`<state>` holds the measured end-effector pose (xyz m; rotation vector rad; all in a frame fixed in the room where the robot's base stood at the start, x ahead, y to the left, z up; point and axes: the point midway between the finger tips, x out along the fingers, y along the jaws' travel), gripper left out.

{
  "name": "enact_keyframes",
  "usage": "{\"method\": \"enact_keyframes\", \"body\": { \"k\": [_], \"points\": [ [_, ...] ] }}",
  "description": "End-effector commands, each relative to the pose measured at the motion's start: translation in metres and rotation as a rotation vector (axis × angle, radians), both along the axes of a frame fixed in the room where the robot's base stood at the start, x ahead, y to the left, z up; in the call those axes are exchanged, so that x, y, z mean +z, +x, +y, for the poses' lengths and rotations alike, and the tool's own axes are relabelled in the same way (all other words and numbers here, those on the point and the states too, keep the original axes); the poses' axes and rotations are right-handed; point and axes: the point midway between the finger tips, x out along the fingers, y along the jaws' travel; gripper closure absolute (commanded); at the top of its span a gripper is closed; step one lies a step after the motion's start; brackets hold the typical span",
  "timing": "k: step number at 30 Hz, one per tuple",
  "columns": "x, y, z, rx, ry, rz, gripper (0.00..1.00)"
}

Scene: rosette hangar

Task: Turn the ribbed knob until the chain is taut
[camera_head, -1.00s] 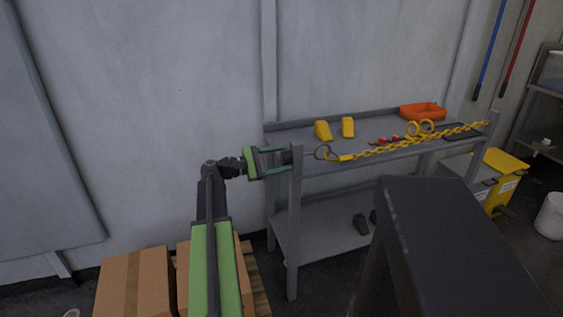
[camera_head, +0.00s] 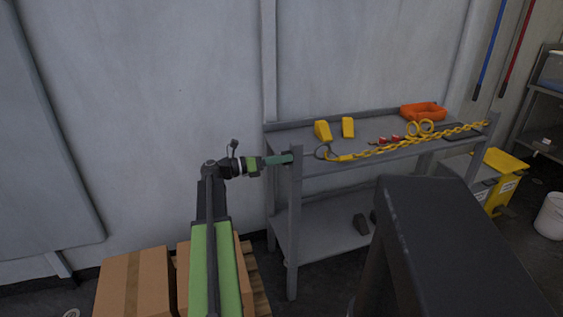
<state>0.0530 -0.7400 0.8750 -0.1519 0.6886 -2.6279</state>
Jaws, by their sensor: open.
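My gripper (camera_head: 290,158) is at the left end of the shelf unit, beside its front left post. Its jaws are open and turned edge-on, so the near finger covers the far one. The ribbed knob is hidden behind the near finger; I cannot tell whether the jaws touch it. The yellow chain (camera_head: 400,144) runs from a dark ring (camera_head: 323,152) by that post to the right post, along the shelf's front edge. It rises to the right and looks slightly bowed near its left end.
The grey shelf unit (camera_head: 318,172) carries two yellow wedges (camera_head: 322,131), (camera_head: 348,127), an orange tray (camera_head: 424,111) and yellow rings (camera_head: 426,127). Cardboard boxes (camera_head: 130,285) stand lower left. A yellow-lidded bin (camera_head: 503,163) and a white bucket (camera_head: 550,216) stand at the right.

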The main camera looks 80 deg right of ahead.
Motion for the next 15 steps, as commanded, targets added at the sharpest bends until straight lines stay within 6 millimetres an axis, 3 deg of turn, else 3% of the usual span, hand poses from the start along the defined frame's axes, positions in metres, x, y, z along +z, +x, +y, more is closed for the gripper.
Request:
{"method": "enact_keyframes", "body": {
  "k": [3,10,15],
  "points": [
    [0.0,0.0,0.0,0.0,0.162,0.075,0.4],
    [0.0,0.0,0.0,0.0,0.249,0.116,0.4],
    [0.0,0.0,0.0,0.0,0.47,0.218,0.4]
  ]
}}
